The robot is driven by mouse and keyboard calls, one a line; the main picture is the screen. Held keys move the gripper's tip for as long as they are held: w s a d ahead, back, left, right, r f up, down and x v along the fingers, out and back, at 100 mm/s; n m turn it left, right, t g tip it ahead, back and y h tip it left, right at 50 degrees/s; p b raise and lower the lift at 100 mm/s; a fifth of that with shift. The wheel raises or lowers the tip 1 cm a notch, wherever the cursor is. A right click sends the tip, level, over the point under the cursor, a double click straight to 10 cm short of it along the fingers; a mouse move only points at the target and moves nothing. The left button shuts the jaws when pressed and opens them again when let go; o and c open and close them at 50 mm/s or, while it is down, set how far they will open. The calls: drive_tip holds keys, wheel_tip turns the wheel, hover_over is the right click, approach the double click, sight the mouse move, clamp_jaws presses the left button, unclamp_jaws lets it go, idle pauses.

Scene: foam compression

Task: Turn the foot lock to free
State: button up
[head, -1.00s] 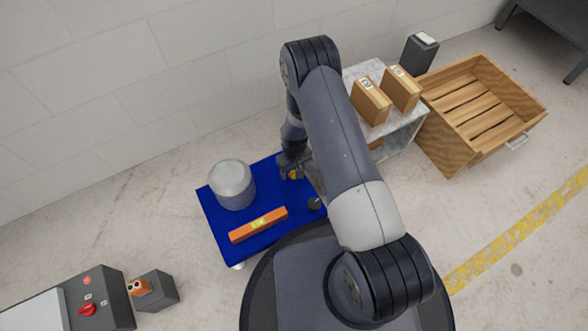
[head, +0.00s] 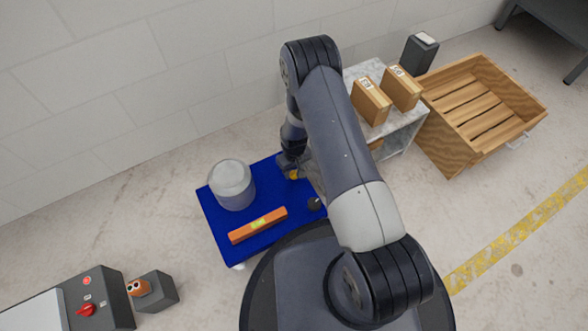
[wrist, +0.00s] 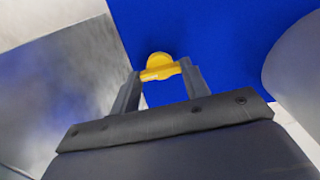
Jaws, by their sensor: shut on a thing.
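The foot lock is a small yellow knob with a bar (wrist: 160,68) on the blue surface, in the middle of the wrist view. My gripper (wrist: 161,74) is shut on its yellow bar, with one finger at each end. In the head view a bit of the yellow knob (head: 295,174) shows at the far right part of the blue table (head: 262,180). My arm covers most of the gripper there. Any mark for the lock's setting is hidden or too small to read.
A grey marbled shelf (head: 402,137) with two cardboard boxes is close at the right, beside a wooden crate (head: 447,130). A dark control box (head: 100,290) is at lower left.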

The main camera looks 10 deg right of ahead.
sight(294, 172)
drive_tip(key=n+b, duration=0.1)
drive_tip(key=n, duration=0.2)
drive_tip(key=shift+n, duration=0.4)
drive_tip(key=n+b, duration=0.1)
drive_tip(key=n, duration=0.3)
drive_tip(key=shift+w+n+b, duration=0.1)
drive_tip(key=shift+n+b, duration=0.2)
drive_tip(key=shift+b, duration=0.1)
drive_tip(key=n+b, duration=0.1)
drive_tip(key=n, duration=0.3)
drive_tip(key=shift+n, duration=0.3)
drive_tip(key=shift+n+b, duration=0.3)
drive_tip(key=shift+n, duration=1.8)
drive_tip(key=o, duration=1)
wheel_tip(294, 172, up, 11)
drive_tip(key=p, duration=0.4)
